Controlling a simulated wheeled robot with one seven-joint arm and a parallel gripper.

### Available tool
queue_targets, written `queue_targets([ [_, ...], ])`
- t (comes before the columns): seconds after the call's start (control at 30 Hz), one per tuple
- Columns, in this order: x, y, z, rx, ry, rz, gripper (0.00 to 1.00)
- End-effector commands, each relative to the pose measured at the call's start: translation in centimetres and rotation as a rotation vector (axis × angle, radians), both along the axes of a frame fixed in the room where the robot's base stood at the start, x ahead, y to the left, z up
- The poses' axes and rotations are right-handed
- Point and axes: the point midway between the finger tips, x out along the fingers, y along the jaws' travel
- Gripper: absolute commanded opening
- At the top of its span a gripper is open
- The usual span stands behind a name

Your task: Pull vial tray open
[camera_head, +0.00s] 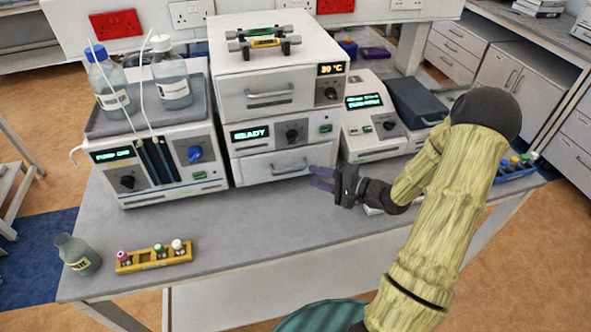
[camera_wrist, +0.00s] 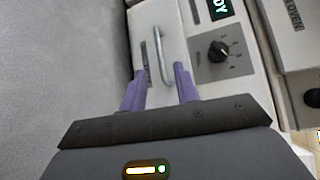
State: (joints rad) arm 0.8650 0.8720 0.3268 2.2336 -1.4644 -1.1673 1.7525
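The vial tray is most likely the white drawer front (camera_head: 262,175) low in the stacked instrument with the READY display; no vials show. It looks flush with the body. Its metal bar handle (camera_head: 289,169) runs across the front. In the wrist view the handle (camera_wrist: 164,58) shows upright in the picture, ahead of my gripper. My gripper (camera_head: 312,178) is open, its purple fingers apart, just in front of the drawer's right side. In the wrist view the fingertips (camera_wrist: 160,69) flank the handle's near part in the picture. I cannot tell whether the handle is between them in depth; nothing is held.
A pump unit (camera_head: 155,155) with two bottles on top stands left of the instrument. Another display unit (camera_head: 372,125) stands to its right. A yellow vial rack (camera_head: 154,261) and a grey bottle (camera_head: 77,254) sit at the bench's front left. The bench before the drawer is clear.

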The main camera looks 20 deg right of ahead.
Motion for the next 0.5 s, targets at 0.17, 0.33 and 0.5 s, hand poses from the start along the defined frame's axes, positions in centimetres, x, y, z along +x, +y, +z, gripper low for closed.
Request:
queue_targets([
  [0.17,2.2,2.4,-0.4,0.002,0.001,0.004,0.31],
  [0.33,4.0,4.2,-0.8,0.001,0.001,0.002,0.31],
  [0.5,4.9,5.1,-1.1,0.001,0.001,0.000,0.31],
])
